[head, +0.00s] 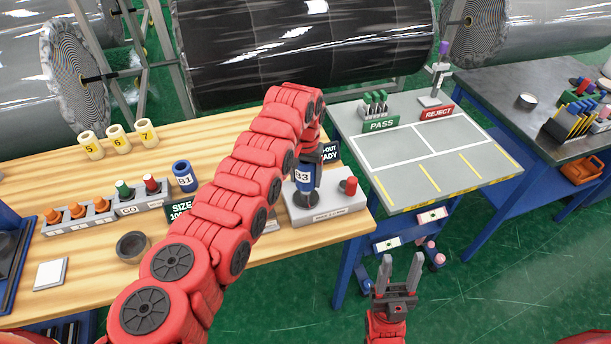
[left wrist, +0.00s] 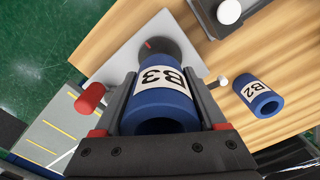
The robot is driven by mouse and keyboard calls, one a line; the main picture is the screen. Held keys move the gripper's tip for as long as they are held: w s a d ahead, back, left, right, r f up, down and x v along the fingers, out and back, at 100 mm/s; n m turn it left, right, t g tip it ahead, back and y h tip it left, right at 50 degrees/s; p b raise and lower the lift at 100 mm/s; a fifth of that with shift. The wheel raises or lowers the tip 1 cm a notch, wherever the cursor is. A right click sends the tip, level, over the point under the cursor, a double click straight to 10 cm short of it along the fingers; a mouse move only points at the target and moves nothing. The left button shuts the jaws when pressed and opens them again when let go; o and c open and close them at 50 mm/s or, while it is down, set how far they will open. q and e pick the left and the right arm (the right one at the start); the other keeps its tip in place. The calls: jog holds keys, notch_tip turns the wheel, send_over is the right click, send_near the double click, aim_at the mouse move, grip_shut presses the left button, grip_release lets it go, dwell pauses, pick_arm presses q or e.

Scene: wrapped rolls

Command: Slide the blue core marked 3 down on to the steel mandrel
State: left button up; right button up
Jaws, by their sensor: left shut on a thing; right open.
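The blue core marked 3 (head: 306,178) has a white B3 label and is upright over the grey fixture block (head: 328,211). My left gripper (head: 310,163) is shut on it; in the left wrist view the fingers press both sides of the core (left wrist: 160,100). A dark round base (left wrist: 172,50) on the block shows just beyond the core. The steel mandrel itself is not clearly visible, and I cannot tell whether the core is around it. My right gripper (head: 402,262) is open and empty, in front of the bench and well away from the core.
Another blue core (head: 184,177), labelled B2 in the left wrist view (left wrist: 258,95), stands to the left. A red knob (head: 348,186) is on the block's right side. A plug rack (head: 105,212) and cream cores (head: 118,138) stand further left.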

pick_arm(q)
jog(key=shift+f+b, duration=2)
jog(key=shift+f, duration=1.05)
dwell(0.6)
jog(key=o, duration=1.5)
jog(key=shift+w+r, duration=0.1)
jog(key=shift+r, duration=0.25)
notch_tip(320, 180, up, 10)
jog(key=b, duration=0.3)
jog(key=shift+r+b, duration=0.25)
jog(key=shift+b, duration=0.05)
notch_tip(320, 180, up, 6)
jog(key=p, duration=0.3)
jog(key=shift+r, duration=0.15)
